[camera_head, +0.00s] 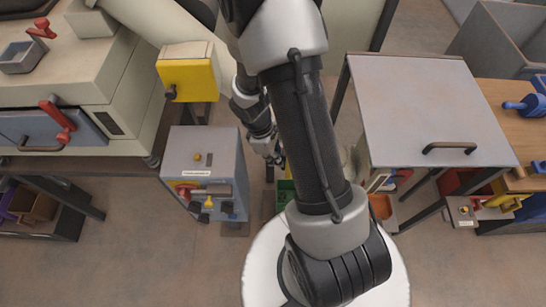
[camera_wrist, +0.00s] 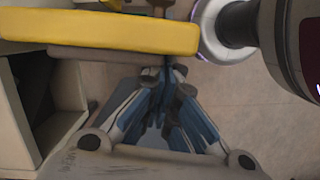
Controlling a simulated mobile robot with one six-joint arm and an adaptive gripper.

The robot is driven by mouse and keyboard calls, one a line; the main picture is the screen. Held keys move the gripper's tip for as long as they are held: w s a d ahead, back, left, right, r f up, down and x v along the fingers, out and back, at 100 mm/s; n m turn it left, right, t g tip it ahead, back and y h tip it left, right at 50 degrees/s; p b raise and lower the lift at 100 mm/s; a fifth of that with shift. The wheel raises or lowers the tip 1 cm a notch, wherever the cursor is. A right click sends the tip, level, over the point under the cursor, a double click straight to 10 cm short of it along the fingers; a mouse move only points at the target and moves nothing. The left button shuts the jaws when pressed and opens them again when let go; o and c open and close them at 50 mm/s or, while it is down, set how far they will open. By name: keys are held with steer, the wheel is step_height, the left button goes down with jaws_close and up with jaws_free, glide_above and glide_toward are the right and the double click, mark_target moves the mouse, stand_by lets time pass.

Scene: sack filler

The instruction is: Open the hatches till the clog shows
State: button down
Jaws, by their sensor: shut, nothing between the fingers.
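A blue-grey hatch (camera_head: 50,130) with a dark bar handle and a red lever (camera_head: 58,122) is on the front of the cream machine at left; it looks shut. A flat grey panel (camera_head: 420,105) with a dark bar handle (camera_head: 450,147) lies level at right; I cannot tell if it is a hatch. No clog is visible. My gripper (camera_head: 276,160) is low in the middle, right of the grey control box and partly behind my arm. In the wrist view my gripper (camera_wrist: 165,118) has its blue-and-grey fingers together, holding nothing, near a yellow part (camera_wrist: 110,32).
The grey control box (camera_head: 203,165) with coloured knobs stands left of my gripper. A yellow box (camera_head: 187,75) is above it. A wooden bench (camera_head: 512,115) with blue scoops is at far right. Bare floor (camera_head: 130,245) lies at lower left.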

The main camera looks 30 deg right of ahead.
steer(key=shift+r, duration=0.1)
steer(key=p+v, duration=0.8)
steer(key=v, duration=0.1)
steer(key=shift+r+p, duration=0.4)
steer(key=shift+a, duration=0.15)
steer(key=s+a+r+m+t+b, duration=0.1)
steer(key=a+r+m+t+b, duration=0.1)
steer(key=r, duration=0.6)
steer(key=s+a+r+m+t+b, duration=0.1)
steer(key=a+r+m+b, duration=0.15)
steer(key=r, duration=0.65)
steer(key=s+a+r+m+t+y+b, duration=0.2)
steer(key=s+a+r+m+t, duration=0.1)
steer(key=s+r, duration=0.4)
steer(key=s+a+m, duration=0.1)
steer(key=s, duration=0.2)
steer(key=shift+a+t, duration=0.25)
steer(key=shift+t, duration=0.05)
